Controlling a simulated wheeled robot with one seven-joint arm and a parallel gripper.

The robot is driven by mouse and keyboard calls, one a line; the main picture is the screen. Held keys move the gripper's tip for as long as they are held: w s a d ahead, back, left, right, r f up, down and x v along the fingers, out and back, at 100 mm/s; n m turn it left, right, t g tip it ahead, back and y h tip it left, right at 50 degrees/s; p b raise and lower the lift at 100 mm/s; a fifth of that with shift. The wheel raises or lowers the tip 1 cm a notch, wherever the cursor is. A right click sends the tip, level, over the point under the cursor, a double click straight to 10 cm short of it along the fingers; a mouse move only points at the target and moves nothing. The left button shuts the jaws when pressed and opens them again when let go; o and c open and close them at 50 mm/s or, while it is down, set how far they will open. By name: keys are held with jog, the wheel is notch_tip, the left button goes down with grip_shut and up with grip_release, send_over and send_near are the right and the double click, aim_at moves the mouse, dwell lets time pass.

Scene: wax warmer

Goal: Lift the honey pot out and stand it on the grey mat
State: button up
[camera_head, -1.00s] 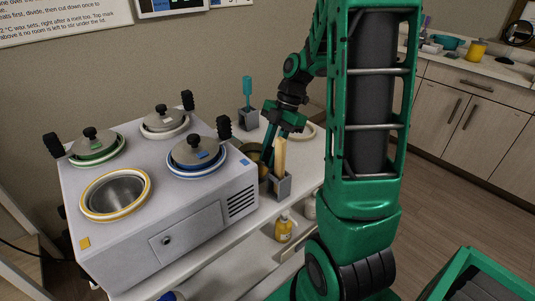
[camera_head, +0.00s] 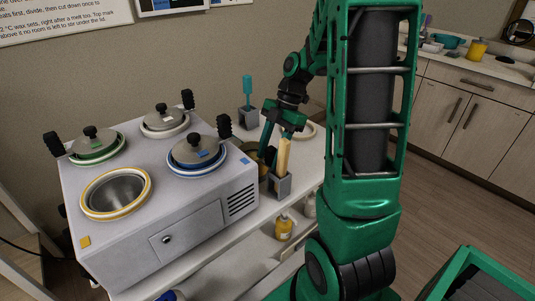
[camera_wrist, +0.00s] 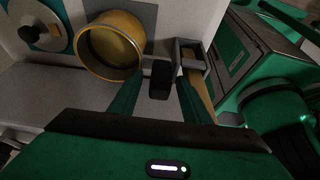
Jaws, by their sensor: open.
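The honey pot is a golden round pot (camera_wrist: 110,45) in the wrist view, open at the top, with honey-coloured contents. In the head view the pot (camera_head: 261,160) shows partly behind my gripper, right of the warmer and outside it. Its black handle (camera_wrist: 160,80) lies between my spread fingers in the wrist view, apart from both. My gripper (camera_head: 273,150) is open and empty; its fingers also frame the wrist view (camera_wrist: 158,97). A dark grey patch (camera_wrist: 145,13) beside and under the pot looks like the mat. The warmer's yellow-rimmed well (camera_head: 116,192) is empty.
A wooden spatula (camera_head: 283,155) stands in a grey holder (camera_head: 280,186) close beside my gripper. A round lid (camera_wrist: 38,25) lies left of the pot in the wrist view. The warmer (camera_head: 215,210) holds several lidded pots. A teal tool (camera_head: 247,90) stands behind.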

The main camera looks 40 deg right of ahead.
jog(key=shift+r, duration=0.15)
jog(key=v, duration=0.7)
jog(key=shift+d+r, duration=0.2)
jog(key=shift+r, duration=0.1)
dwell(1.3)
jog(key=v, duration=1)
jog(key=shift+d+r, duration=0.15)
jog(key=shift+r, duration=0.15)
dwell(0.7)
